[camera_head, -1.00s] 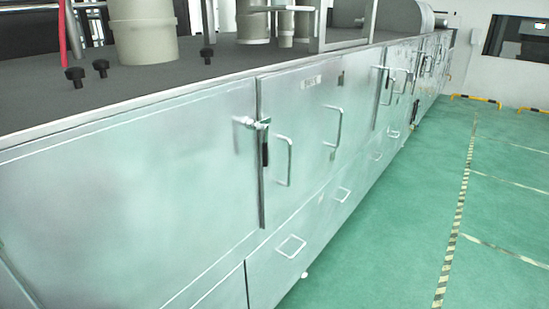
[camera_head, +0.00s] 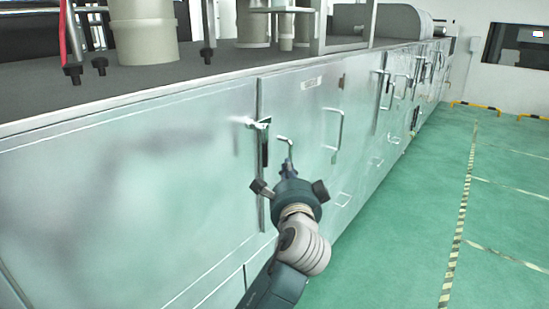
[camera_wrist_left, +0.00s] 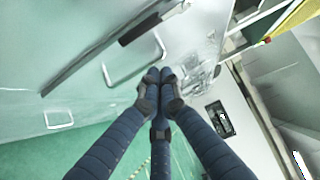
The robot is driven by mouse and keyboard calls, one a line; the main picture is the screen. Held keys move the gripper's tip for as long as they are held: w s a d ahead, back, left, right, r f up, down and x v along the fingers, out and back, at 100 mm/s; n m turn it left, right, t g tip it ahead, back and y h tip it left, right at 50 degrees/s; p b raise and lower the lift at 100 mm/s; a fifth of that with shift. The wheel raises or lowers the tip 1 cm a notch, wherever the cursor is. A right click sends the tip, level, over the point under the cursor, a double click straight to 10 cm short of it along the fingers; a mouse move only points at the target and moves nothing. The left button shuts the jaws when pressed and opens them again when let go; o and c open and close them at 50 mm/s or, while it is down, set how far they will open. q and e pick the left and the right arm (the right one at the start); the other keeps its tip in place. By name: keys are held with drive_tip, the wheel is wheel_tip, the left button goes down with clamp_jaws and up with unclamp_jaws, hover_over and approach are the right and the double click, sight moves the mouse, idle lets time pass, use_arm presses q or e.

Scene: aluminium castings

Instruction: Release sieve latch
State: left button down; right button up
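The sieve latch (camera_head: 258,124) is a small metal piece with a dark grip hanging below it, at the door seam of the silver cabinet. What looks like its dark grip (camera_wrist_left: 139,27) shows at the top of the left wrist view. My left gripper (camera_head: 288,165) is right of and below the latch, in front of a door handle (camera_head: 284,141), which it partly hides. In the left wrist view, its fingers (camera_wrist_left: 159,74) meet at the tips with nothing visible between them, close to the bent handle (camera_wrist_left: 107,76). My right gripper is in neither view.
The silver cabinet front (camera_head: 120,190) runs away to the right, with more handles and latches. Cylinders and black knobs (camera_head: 100,65) stand on its grey top. The green floor (camera_head: 400,220) on the right is clear, with a striped line.

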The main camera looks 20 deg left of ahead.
sight(263, 141)
use_arm(q)
drive_tip(key=shift+w, duration=0.1)
drive_tip(key=w+a+p, duration=0.4)
drive_tip(key=w+a, duration=0.1)
drive_tip(key=shift+w+a+p, duration=0.25)
drive_tip(key=shift+w+p, duration=0.05)
drive_tip(key=shift+w, duration=0.1)
idle(0.5)
drive_tip(key=shift+w+f, duration=0.1)
